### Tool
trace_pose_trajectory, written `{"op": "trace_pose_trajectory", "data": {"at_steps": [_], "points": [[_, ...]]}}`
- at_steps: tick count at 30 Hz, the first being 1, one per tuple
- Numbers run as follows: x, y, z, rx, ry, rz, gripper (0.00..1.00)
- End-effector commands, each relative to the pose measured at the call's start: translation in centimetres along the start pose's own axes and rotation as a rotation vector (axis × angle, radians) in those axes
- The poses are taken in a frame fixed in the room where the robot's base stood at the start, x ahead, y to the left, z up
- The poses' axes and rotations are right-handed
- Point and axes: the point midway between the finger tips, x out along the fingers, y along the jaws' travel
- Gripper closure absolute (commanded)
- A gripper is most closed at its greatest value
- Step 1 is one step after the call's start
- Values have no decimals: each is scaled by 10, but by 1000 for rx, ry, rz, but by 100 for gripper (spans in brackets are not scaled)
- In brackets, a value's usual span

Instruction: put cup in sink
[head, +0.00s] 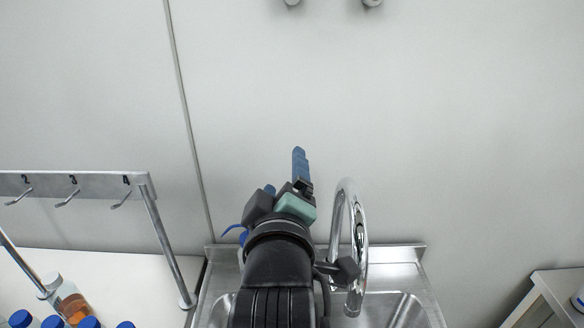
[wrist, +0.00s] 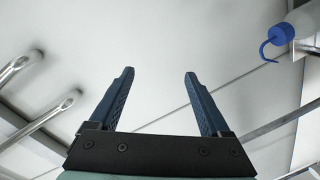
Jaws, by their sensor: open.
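No cup shows in either view. The steel sink (head: 400,256) is at the bottom centre of the head view, and my arm hides much of its left part. Its curved chrome faucet (head: 358,240) stands just right of my arm. My gripper (head: 285,173) is raised above the back of the sink, in front of the pale wall. In the wrist view my gripper (wrist: 159,76) has its two blue fingers apart, with nothing between them.
A numbered hook rack (head: 75,184) stands on the left counter, above several blue-capped bottles, one with orange liquid (head: 70,301). A white bottle with a blue curved nozzle (wrist: 283,34) shows in the wrist view. A white table (head: 556,290) is at the right.

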Motion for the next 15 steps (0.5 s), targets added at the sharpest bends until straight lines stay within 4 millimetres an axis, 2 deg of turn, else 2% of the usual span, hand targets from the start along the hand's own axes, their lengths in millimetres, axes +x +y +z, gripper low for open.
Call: {"op": "trace_pose_trajectory", "data": {"at_steps": [1, 3, 6, 10, 12, 15], "points": [[-15, 45, -28, 137, 93, 115, 19], [-42, 98, -61, 328, 237, 240, 19], [-88, 157, -99, 562, 454, 361, 19], [-143, 205, -128, 768, 693, 432, 19], [-164, 219, -136, 833, 779, 444, 19], [-179, 228, -142, 881, 844, 448, 19]]}}
